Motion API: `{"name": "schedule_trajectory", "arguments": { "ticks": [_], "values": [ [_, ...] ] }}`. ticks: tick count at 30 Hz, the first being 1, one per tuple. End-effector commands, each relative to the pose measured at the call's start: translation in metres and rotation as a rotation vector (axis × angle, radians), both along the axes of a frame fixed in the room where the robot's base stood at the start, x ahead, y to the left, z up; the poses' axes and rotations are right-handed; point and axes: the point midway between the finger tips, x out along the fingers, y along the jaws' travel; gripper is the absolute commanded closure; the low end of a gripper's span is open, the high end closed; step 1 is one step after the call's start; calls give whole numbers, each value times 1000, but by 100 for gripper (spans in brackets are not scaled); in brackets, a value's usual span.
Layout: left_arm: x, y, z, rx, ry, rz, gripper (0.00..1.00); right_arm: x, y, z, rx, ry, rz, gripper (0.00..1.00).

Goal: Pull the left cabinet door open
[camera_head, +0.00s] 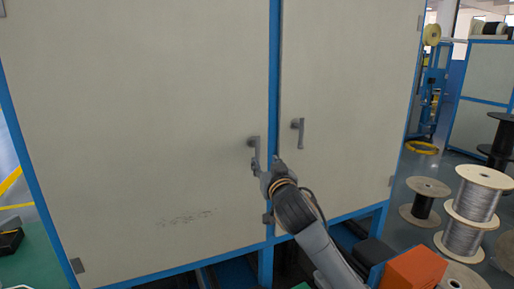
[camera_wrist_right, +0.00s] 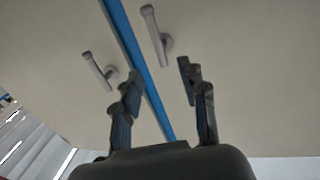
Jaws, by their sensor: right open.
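The left cabinet door (camera_head: 135,120) is a large beige panel and appears closed. Its grey handle (camera_head: 254,144) sits near its right edge. My right gripper (camera_head: 265,165) is open and empty, just below and beside this handle, with fingertips close to the door's edge. In the right wrist view the open fingers (camera_wrist_right: 162,85) point at the cabinet, and a handle (camera_wrist_right: 156,36) lies beyond and between them, apart from both. That view looks turned over, so this seems to be the left door's handle. My left gripper is out of view.
The right door (camera_head: 345,90) has its own handle (camera_head: 300,132), and a blue frame strip (camera_head: 274,75) separates the doors. Cable spools (camera_head: 470,210) and an orange box (camera_head: 413,268) stand at the right.

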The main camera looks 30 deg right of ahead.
Motion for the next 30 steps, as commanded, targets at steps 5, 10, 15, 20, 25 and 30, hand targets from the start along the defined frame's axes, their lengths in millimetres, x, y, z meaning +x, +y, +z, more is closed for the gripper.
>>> {"name": "schedule_trajectory", "arguments": {
  "ticks": [5, 10, 15, 20, 25, 30],
  "values": [
    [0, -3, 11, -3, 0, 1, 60, 34, -9, 3, -1, 2, -2, 58],
    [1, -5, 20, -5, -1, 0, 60, 64, -17, 2, -1, 3, -2, 58],
    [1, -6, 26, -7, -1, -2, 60, 89, -23, 2, -1, 2, -1, 58],
    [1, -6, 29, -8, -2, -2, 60, 105, -27, 1, 1, 2, -1, 58],
    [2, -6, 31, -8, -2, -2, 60, 112, -29, 0, -1, 1, 1, 58],
    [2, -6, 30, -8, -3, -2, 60, 113, -29, -1, -1, 1, 1, 58]
  ]
}}
